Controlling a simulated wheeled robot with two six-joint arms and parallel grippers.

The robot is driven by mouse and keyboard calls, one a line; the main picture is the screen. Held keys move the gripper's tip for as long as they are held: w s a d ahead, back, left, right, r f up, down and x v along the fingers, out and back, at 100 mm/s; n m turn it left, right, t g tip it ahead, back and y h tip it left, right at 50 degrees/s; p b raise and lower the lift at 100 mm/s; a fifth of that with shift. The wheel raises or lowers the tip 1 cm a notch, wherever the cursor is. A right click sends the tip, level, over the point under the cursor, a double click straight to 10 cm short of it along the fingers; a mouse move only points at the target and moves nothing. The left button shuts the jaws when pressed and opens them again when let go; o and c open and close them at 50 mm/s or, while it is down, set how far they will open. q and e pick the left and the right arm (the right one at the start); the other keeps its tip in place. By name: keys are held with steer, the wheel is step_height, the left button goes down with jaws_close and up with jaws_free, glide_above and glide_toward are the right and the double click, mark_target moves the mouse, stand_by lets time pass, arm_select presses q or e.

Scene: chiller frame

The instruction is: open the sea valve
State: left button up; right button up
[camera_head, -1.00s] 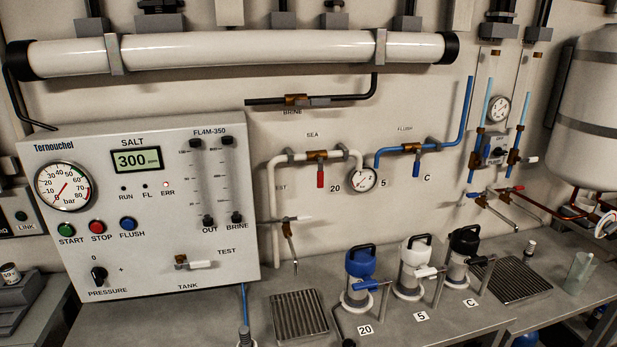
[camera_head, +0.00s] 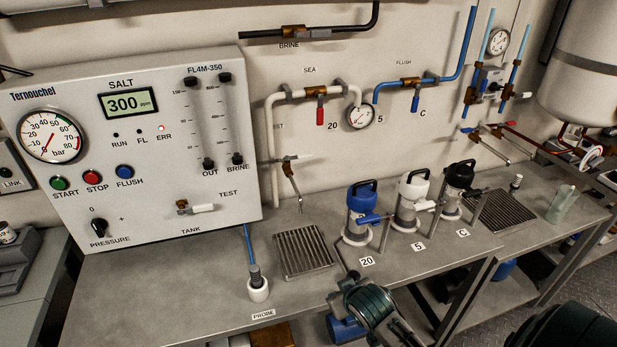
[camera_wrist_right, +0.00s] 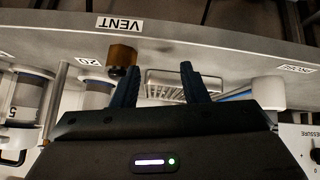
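The sea valve (camera_head: 314,92) is a bronze body on the white pipe under the SEA label. Its red lever (camera_head: 320,112) hangs straight down, across the horizontal pipe. Nothing touches it. My right gripper (camera_wrist_right: 161,84) shows in the right wrist view with its two dark fingers apart and nothing between them. Beyond the fingers lie the drip tray and bench edge; that view appears upside down. My left gripper is not in view.
A pressure gauge (camera_head: 361,116) and the blue FLUSH valve lever (camera_head: 415,103) are right of the red lever. The control panel (camera_head: 140,215) stands left. Filter housings (camera_head: 412,195) and a drip tray (camera_head: 303,251) stand below.

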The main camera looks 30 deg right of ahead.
steer(key=w+d+r+t, duration=0.35)
steer(key=w+r, duration=0.25)
steer(key=w, duration=0.3)
steer(key=m+t+h, duration=0.2)
steer(key=t, duration=0.4)
glide_toward(321, 116)
steer(key=p+x, duration=0.4)
steer(key=x, duration=0.5)
steer(key=shift+w+r, duration=0.15)
steer(key=shift+w, duration=0.1)
steer(key=shift+w+d+p, duration=0.1)
steer(key=shift+w+p, duration=0.2)
steer(key=shift+w, duration=0.35)
jaws_close()
